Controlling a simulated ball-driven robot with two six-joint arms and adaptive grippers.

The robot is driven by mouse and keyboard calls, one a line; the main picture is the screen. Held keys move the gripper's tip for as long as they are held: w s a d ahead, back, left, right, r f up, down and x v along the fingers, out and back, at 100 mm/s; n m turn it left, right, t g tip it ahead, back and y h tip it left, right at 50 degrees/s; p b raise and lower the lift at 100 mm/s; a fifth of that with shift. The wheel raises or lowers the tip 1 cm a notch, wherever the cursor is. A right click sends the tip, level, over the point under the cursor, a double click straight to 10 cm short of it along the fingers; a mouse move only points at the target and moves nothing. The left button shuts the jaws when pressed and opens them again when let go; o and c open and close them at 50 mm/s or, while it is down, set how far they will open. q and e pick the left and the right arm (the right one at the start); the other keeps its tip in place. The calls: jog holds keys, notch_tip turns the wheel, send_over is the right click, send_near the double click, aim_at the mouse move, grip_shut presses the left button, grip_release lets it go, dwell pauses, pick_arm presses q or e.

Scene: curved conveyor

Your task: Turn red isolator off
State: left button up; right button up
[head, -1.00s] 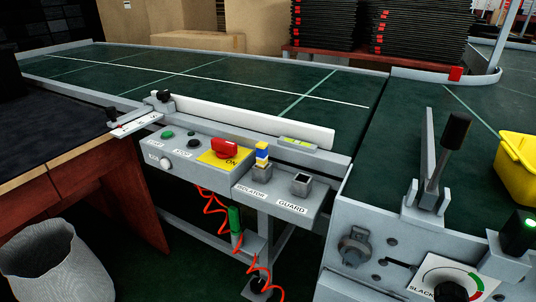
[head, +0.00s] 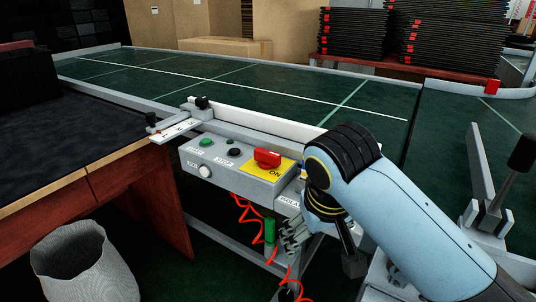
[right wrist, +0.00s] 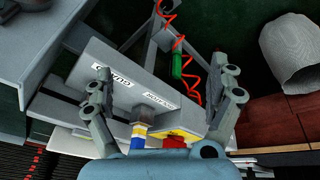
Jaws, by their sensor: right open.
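The red isolator (head: 267,157) is a red rotary handle on a yellow plate (head: 275,172) marked ON, on top of the grey control box (head: 215,172). It also shows in the right wrist view (right wrist: 174,142), partly hidden at the bottom edge. My right gripper (head: 287,240) hangs in front of and below the box, to the right of the isolator and apart from it. In the right wrist view its two fingers (right wrist: 168,85) are spread wide with nothing between them. My left gripper does not show.
Green and black buttons and a white knob (head: 206,171) sit left of the isolator. A coiled red cable (head: 247,212) and green cylinder (head: 270,230) hang below the box. The green conveyor (head: 250,85) lies behind; a wooden desk (head: 100,172) and wastebasket (head: 85,265) are left.

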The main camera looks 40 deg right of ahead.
jog(key=w+d+r+m+h, duration=0.1)
jog(key=w+r+m, duration=0.2)
jog(key=w, duration=0.4)
jog(key=w+d+r+m, duration=0.1)
jog(key=w+r+m, duration=0.1)
jog(key=w, duration=0.5)
jog(key=m+g, duration=0.1)
jog(key=m, duration=0.4)
send_near(267, 151)
jog(key=shift+h, duration=0.3)
jog(key=b+x, duration=0.1)
jog(key=x, duration=0.2)
jog(key=b+x, duration=0.1)
jog(key=x, duration=0.6)
jog(key=shift+a+f+b, duration=0.25)
jog(key=shift+b, duration=0.15)
jog(key=shift+s, duration=0.1)
